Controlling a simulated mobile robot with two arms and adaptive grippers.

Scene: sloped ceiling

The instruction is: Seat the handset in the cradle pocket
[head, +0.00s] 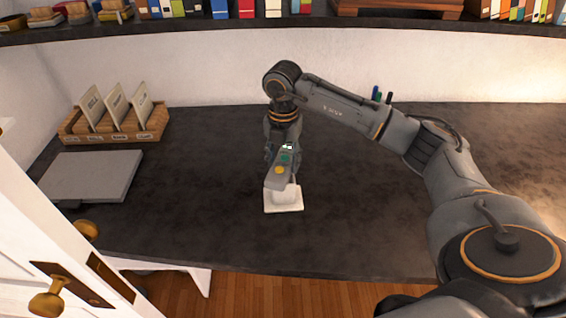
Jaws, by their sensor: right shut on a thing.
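The handset (275,180) is a slim grey piece with a small screen, a green patch and a yellow button. It stands tilted, its lower end at the white cradle (284,206). The cradle is a small white block on a square base on the dark desk. My right gripper (283,153) comes down from above and is shut on the handset's upper part. The handset overlaps the cradle's pocket in the head view, so I cannot tell whether its lower end is inside or just in front. My left gripper is not in view.
The dark desk (200,215) is mostly clear around the cradle. A white door (35,235) is at front left. A shelf with books runs above.

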